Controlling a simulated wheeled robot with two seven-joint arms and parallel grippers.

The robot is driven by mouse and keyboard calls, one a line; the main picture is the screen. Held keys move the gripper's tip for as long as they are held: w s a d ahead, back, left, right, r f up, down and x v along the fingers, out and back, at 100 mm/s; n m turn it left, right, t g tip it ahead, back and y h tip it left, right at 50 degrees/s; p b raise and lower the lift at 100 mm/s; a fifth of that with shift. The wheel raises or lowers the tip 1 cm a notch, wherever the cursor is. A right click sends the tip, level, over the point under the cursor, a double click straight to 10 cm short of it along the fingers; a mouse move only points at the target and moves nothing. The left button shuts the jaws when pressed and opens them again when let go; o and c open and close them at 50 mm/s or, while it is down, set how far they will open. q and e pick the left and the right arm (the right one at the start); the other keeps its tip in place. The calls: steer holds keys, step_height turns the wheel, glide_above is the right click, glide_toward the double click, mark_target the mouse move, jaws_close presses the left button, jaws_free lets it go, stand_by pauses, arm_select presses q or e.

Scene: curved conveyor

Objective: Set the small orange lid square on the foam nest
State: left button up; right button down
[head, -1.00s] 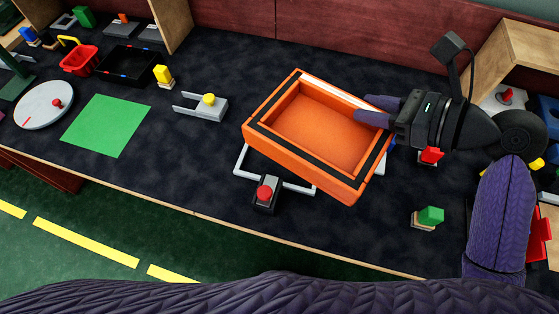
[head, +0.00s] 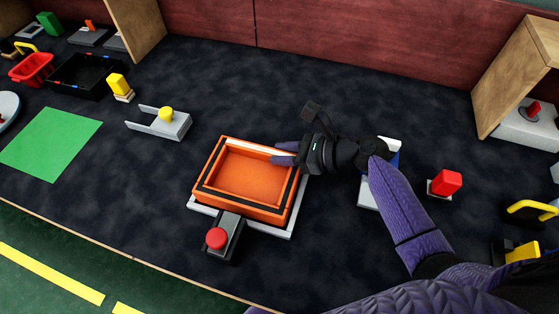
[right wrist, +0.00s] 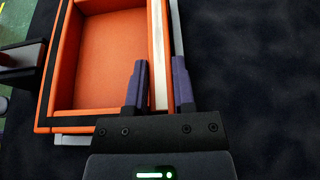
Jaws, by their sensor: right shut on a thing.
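The orange lid (head: 245,178), a shallow open tray shape with a black band around its rim and a white strip on its far edge, is over a light grey frame (head: 268,229). I take this frame to be the foam nest; most of it is hidden under the lid. The frame shows along the lid's near and right edges; I cannot tell if they touch. My right gripper (head: 284,154) is shut on the lid's wall at its far right corner. In the right wrist view its fingers (right wrist: 159,78) straddle the lid's wall (right wrist: 157,45). My left gripper is not in view.
A red button on a dark box (head: 222,238) stands at the frame's near side. A grey fork-shaped holder with a yellow knob (head: 166,116) lies to the left. A red block (head: 446,182) and a wooden shelf (head: 520,75) are right. Bare dark tabletop lies behind the lid.

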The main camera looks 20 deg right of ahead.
steer(key=shift+f, duration=0.6)
steer(key=shift+r, duration=0.2)
steer(key=shift+f, duration=0.15)
steer(key=shift+c, duration=2.2)
jaws_free()
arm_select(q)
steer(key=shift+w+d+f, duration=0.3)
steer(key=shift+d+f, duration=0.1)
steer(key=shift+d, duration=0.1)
